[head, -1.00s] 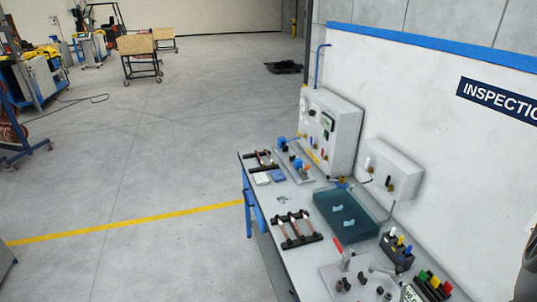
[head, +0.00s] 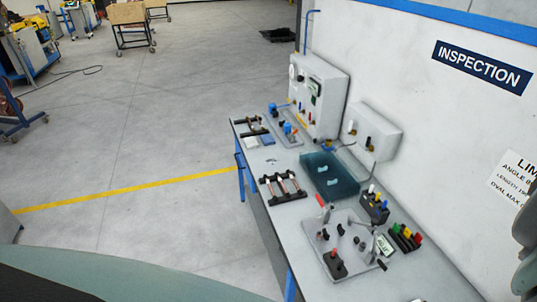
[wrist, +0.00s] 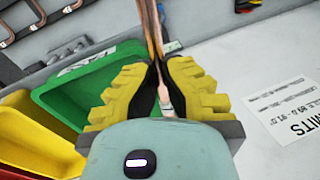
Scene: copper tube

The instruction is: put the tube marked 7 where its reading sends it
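In the wrist view the yellow-padded fingers of my gripper (wrist: 163,90) are closed around a copper tube (wrist: 154,30). The tube runs up out of the picture, with a pale end below the fingers. I cannot read a 7 on it. A green bin (wrist: 50,97) lies left of the fingers, with a yellow bin (wrist: 28,135) and a red bin (wrist: 12,172) beyond it. In the head view my gripper is out of sight. A black rack (head: 283,187) on the bench holds copper tubes.
A limits sheet (head: 512,178) hangs on the wall under an INSPECTION sign (head: 482,67).

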